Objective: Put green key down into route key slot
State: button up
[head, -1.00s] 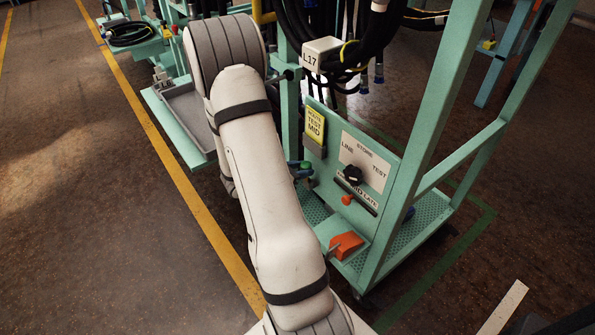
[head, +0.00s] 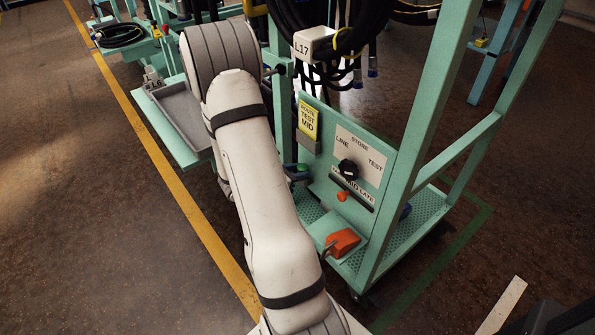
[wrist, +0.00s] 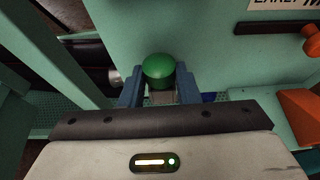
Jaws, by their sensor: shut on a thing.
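The green key (wrist: 158,70) has a round green top and sits between the two blue fingers of my gripper (wrist: 160,90) in the wrist view. My gripper is shut on it, close in front of the teal panel (wrist: 210,40). In the head view the green key (head: 303,168) shows small beside the panel's left edge, below the yellow "ROUTE TEST MID" card (head: 308,120). My arm hides most of my gripper there. I cannot make out the route key slot in either view. The key's lower part is largely hidden by my gripper.
The panel carries a black knob (head: 348,169) among LINE, STORE and TEST, and an orange-tipped slider (head: 342,196) below it. An orange block (head: 342,242) sits at the cart's lower front. A grey tray (head: 185,118) is left of my arm. Black hoses (head: 300,18) hang above.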

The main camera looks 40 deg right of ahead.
jog(key=shift+f, duration=0.1)
dwell(0.3)
jog(key=o, duration=1)
jog(key=p+v, duration=0.2)
jog(key=v, duration=0.5)
jog(key=shift+a, duration=0.35)
